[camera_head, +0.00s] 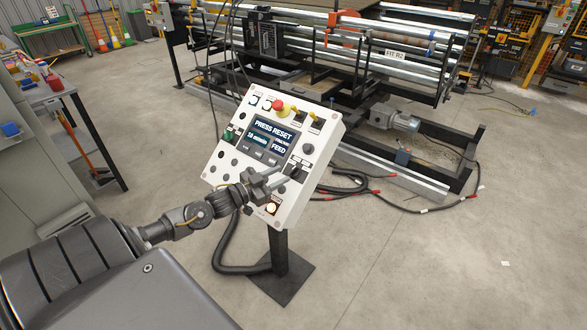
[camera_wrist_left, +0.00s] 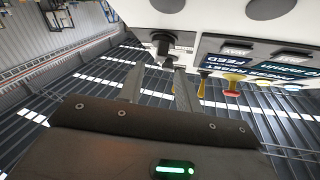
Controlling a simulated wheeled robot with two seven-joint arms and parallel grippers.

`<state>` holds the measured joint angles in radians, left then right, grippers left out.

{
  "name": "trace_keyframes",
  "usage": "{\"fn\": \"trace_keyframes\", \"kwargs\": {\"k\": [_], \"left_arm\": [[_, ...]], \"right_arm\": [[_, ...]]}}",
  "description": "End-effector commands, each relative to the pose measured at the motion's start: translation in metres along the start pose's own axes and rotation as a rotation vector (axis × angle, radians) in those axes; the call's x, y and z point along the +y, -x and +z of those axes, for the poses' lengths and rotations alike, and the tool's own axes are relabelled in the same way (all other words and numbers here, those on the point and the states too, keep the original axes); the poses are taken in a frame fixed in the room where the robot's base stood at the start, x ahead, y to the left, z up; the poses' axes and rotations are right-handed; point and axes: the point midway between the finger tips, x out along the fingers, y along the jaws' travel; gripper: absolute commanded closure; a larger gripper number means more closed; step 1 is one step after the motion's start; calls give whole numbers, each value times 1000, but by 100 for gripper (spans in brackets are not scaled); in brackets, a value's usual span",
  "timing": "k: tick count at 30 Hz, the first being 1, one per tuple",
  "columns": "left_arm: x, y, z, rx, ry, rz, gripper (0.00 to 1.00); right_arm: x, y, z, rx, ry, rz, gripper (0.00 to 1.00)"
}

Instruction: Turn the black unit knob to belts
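A white control panel (camera_head: 238,122) stands tilted on a dark post, with a lit screen (camera_head: 270,140) reading "PRESS RESET" and "FEED". A black knob (camera_head: 297,171) sits on its lower right part, partly hidden by my gripper; I take it for the unit knob, but its label is too small to read. It also shows in the left wrist view (camera_wrist_left: 164,45). My left gripper (camera_head: 279,179) is at the panel face with its fingers apart. In the left wrist view the knob is just beyond and between the fingertips (camera_wrist_left: 160,70); contact cannot be told. My right gripper is out of view.
Another black control (camera_head: 308,149) sits above the knob, and a lit button (camera_head: 271,208) below it. Red and yellow buttons (camera_head: 282,107) line the top edge. Black cables (camera_head: 350,183) lie on the floor at right. A roller machine (camera_head: 330,50) stands behind.

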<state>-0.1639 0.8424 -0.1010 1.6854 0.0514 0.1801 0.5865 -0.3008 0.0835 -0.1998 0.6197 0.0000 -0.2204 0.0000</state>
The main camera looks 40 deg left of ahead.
Motion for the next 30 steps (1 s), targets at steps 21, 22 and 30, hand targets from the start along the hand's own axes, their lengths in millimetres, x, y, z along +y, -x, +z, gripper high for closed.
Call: {"fn": "trace_keyframes", "kwargs": {"k": [21, 22, 30], "left_arm": [[1, -62, 0, -1, 1, 1, 65], [1, -62, 0, -1, 1, 1, 65], [1, -62, 0, -1, 1, 1, 94]], "right_arm": [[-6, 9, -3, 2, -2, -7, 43], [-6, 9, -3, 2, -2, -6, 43], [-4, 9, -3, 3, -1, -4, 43]]}}
